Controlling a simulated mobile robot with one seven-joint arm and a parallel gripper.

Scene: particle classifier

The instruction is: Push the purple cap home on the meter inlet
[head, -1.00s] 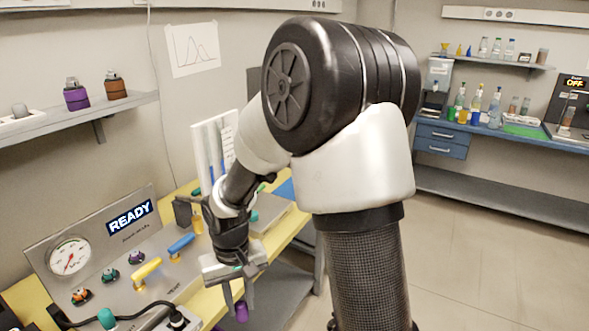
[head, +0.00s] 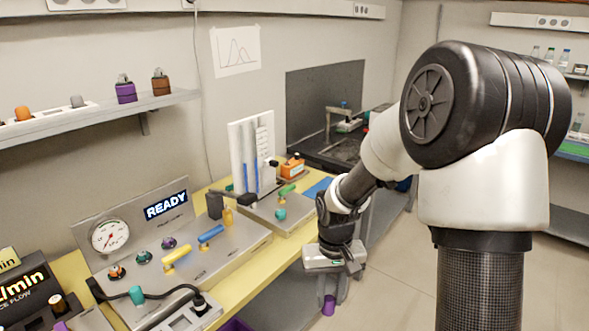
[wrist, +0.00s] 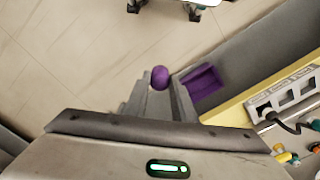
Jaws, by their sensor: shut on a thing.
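My gripper (head: 334,284) is shut on the purple cap (head: 328,305), which sticks out below the fingertips in the head view. In the wrist view the cap (wrist: 160,77) shows between the two fingers, above the floor and clear of the bench's front edge. A black flow meter (head: 38,295) with lit "l/min" digits stands at the lower left of the head view, partly cut off by the frame. It is well to the left of my gripper. I cannot make out its inlet clearly. A small purple piece (head: 61,326) shows at the bottom edge beside it.
A grey panel (head: 250,240) with a gauge, a READY display (head: 166,205) and coloured valves lies on the yellow bench. A black cable (head: 150,296) runs to a device in front. A purple bin (wrist: 205,84) sits below the bench edge. Floor at right is clear.

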